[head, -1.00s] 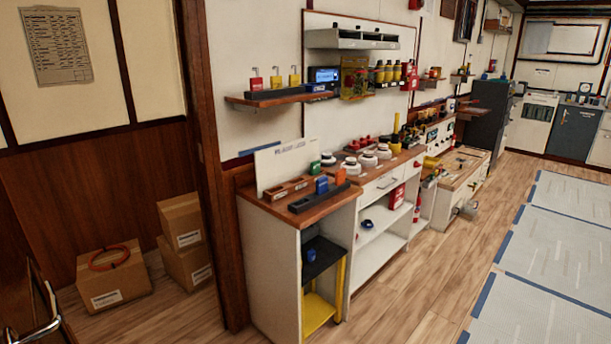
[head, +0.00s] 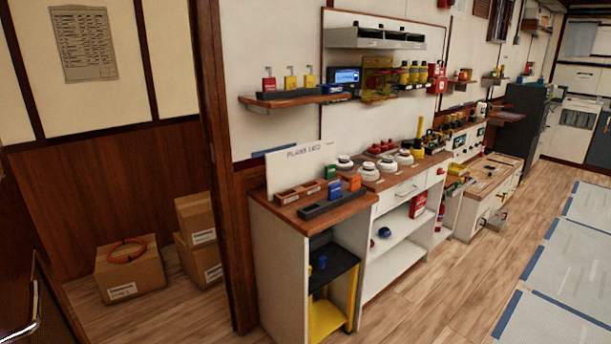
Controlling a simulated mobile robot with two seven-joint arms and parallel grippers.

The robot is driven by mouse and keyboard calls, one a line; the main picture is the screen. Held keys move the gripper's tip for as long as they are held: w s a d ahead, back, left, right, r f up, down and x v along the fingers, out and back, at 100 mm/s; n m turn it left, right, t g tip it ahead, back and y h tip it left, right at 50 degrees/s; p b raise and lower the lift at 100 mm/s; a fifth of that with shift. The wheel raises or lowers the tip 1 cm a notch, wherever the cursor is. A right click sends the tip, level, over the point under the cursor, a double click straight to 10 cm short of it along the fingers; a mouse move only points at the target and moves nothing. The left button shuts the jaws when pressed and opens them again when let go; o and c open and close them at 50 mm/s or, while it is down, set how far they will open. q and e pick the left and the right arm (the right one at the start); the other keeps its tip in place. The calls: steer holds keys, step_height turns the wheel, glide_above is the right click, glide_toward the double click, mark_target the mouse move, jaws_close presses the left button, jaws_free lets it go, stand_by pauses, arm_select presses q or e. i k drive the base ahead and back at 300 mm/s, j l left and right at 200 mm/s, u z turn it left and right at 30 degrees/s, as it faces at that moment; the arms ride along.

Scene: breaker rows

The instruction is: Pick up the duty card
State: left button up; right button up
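I cannot tell for sure which thing is the duty card. A white card with blurred dark lettering (head: 302,166) stands upright at the back of the wooden-topped counter (head: 290,212). A printed sheet (head: 84,44) hangs on the cream wall panel at the upper left; its text is too small to read. No card shows in a gripper. Neither of my grippers is in view.
A shelf with padlocks (head: 292,99) hangs above the counter. Brown boxes (head: 130,272) stand on the floor at left, behind a wooden post (head: 222,170). A chrome handle (head: 20,330) shows at lower left.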

mark_target(330, 173)
steer(key=i+l+u, duration=0.55)
steer(key=l+u, duration=0.3)
steer(key=i+l+u, duration=0.25)
steer(key=l, duration=0.25)
steer(key=i+l, duration=0.1)
steer(key=l, duration=0.4)
steer(key=i+l+u, duration=0.1)
steer(key=l, duration=0.45)
steer(key=i+l+u, duration=0.1)
steer(key=l, duration=0.4)
steer(key=i+l, duration=0.1)
steer(key=l, duration=0.4)
